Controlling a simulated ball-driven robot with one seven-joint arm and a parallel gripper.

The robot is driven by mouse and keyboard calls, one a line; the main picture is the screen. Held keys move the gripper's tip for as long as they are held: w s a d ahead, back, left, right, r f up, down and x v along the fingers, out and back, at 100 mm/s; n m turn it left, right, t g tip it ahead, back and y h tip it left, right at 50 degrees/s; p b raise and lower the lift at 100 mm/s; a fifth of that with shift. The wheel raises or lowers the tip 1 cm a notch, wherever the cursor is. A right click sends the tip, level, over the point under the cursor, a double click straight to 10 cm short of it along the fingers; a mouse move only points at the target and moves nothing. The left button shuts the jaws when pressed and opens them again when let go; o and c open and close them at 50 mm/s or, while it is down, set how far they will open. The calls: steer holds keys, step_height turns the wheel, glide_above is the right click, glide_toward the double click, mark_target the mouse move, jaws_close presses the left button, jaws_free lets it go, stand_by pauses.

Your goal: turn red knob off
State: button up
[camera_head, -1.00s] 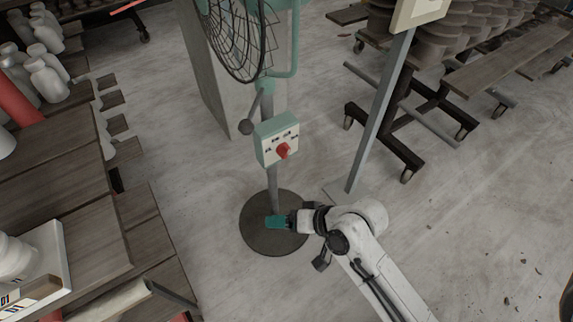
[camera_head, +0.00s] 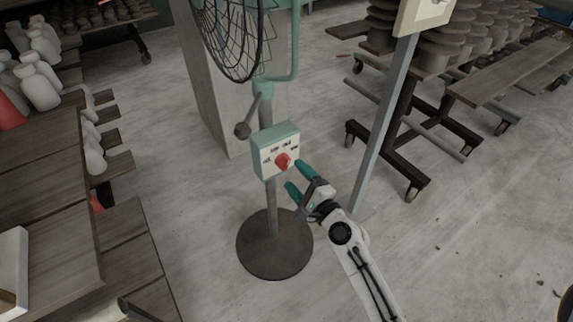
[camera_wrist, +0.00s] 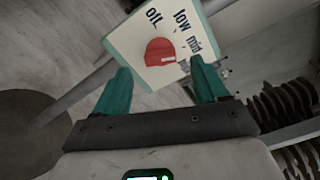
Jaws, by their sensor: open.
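The red knob (camera_head: 283,160) sits on the white face of a green-edged control box (camera_head: 263,163) on the fan's pole. In the wrist view the red knob (camera_wrist: 160,52) shows ahead of the fingertips, roughly between them, with a pale mark on its right side. Printed words, among them "low" and "mid", stand around it on the white panel (camera_wrist: 131,44). My gripper (camera_head: 295,176) is open, its two green fingers pointing at the box just in front of the knob. In the wrist view my gripper (camera_wrist: 160,75) has nothing between its fingers; any contact with the knob is not visible.
The fan's wire cage (camera_head: 232,38) is above the box, with a dark lever knob (camera_head: 242,131) at the left. The round base (camera_head: 258,259) stands below. A grey post (camera_head: 383,125) rises to the right. Wooden shelves with pale vessels (camera_head: 40,90) are at the left.

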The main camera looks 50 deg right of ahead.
mark_target(286, 166)
steer(key=shift+x, duration=2.7)
steer(key=shift+c, duration=0.3)
steer(key=c, duration=1)
